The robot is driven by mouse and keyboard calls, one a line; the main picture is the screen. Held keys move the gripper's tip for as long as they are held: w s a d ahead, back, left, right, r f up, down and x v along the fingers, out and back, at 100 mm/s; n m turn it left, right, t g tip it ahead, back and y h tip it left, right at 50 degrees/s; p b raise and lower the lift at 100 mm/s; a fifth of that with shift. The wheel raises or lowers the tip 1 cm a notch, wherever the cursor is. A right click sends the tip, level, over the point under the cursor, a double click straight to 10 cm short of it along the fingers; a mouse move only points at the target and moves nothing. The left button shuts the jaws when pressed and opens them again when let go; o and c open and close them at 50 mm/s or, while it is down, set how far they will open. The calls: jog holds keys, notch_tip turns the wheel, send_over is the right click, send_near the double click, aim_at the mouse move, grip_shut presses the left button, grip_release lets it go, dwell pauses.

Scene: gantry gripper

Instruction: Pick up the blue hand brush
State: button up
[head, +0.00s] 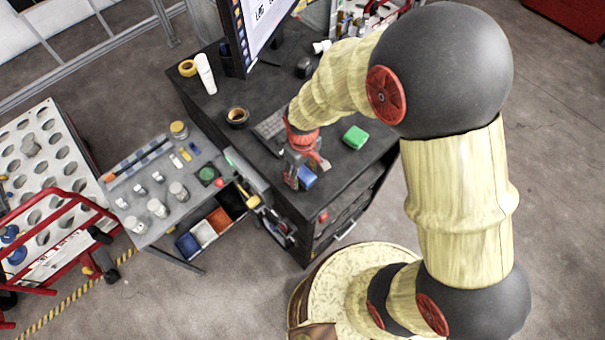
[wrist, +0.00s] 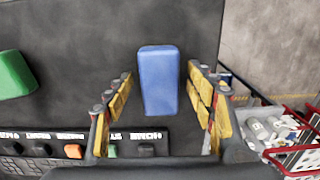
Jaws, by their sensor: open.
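The blue hand brush (head: 307,177) shows as a plain blue block on the dark desk, near its front edge. In the wrist view the blue hand brush (wrist: 159,80) lies between the two yellow-padded fingers, with a gap on each side. My gripper (head: 305,165) is over it in the head view, covering part of it. In the wrist view my gripper (wrist: 160,105) is open and empty. I cannot tell how far the fingertips are above the desk.
A green block (head: 355,137) lies on the desk to the right; it also shows in the wrist view (wrist: 14,75). A keyboard (head: 270,125), a monitor (head: 258,30) and a tape roll (head: 237,116) are behind. A grey side table (head: 150,170) with cans stands left.

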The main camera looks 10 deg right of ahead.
aim_at(302, 171)
jog(key=shift+f, duration=0.2)
jog(key=shift+c, duration=0.4)
jog(key=c, duration=1.1)
jog(key=shift+c, duration=0.6)
jog(key=shift+r, duration=0.1)
jog(key=shift+w+r, duration=0.1)
jog(key=shift+r, duration=0.25)
notch_tip(302, 171, up, 3)
jog(key=shift+a+b, duration=0.1)
jog(key=shift+b, duration=0.55)
jog(key=s+a+r+b, duration=0.2)
jog(key=s+a+r, duration=0.5)
jog(key=s, duration=0.5)
notch_tip(302, 171, up, 3)
jog(key=shift+s+f, duration=0.15)
jog(key=shift+f, duration=0.05)
